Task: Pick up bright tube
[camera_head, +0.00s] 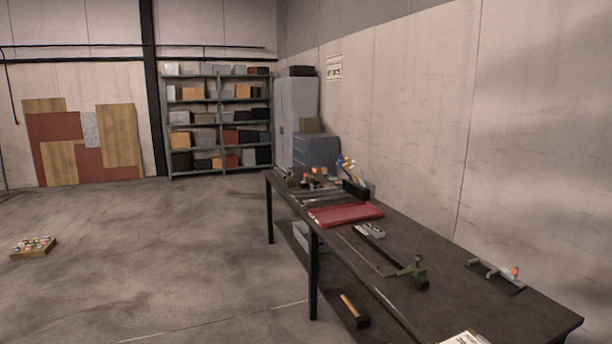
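I cannot pick out the bright tube for certain in the head view. Small bright pieces in white, yellow and blue (347,166) stand at the far end of the long dark workbench (465,292), too small to tell apart. A grey bracket-like tool (490,270) with an orange end lies near the bench's wall side at the right. My gripper is not in view.
A red tray (345,214) lies mid-bench, with a green-ended clamp (410,268) nearer. A wooden-handled hammer (352,308) lies below the bench top. A shallow box of small coloured items (34,252) sits on the floor at left. The floor between is open.

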